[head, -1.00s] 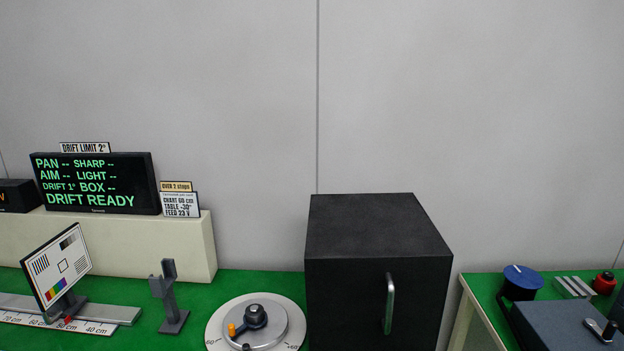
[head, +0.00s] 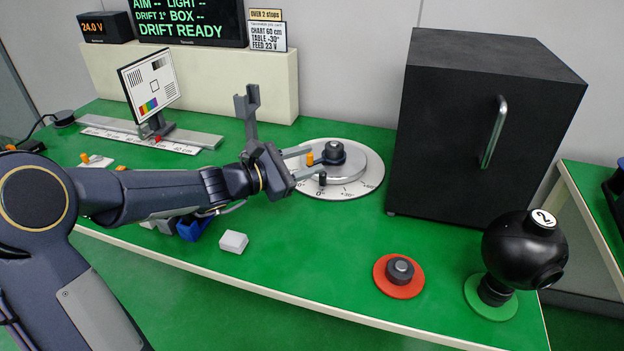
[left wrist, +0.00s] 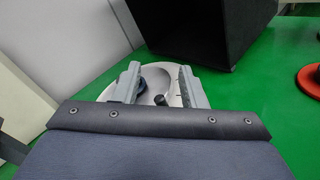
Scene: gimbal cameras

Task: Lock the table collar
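The round table (head: 352,168) is a grey disc on a white degree-scale plate (head: 366,186). A black collar (head: 333,152) stands on it, with an orange-tipped lever (head: 310,158) pointing left. A small dark peg (head: 322,180) stands at the front edge. My left gripper (head: 307,163) reaches over the disc's left side, its fingers apart on either side of the lever tip. In the left wrist view the open fingers (left wrist: 159,88) straddle part of the disc (left wrist: 156,72), with a dark peg (left wrist: 159,100) between them. Contact cannot be told. My right gripper is out of view.
A black box with a handle (head: 494,132) stands close right of the table. A red disc with a knob (head: 400,270) and a black ball-shaped device (head: 520,250) sit front right. A white block (head: 233,242) lies near the front edge. A chart (head: 149,82) stands behind left.

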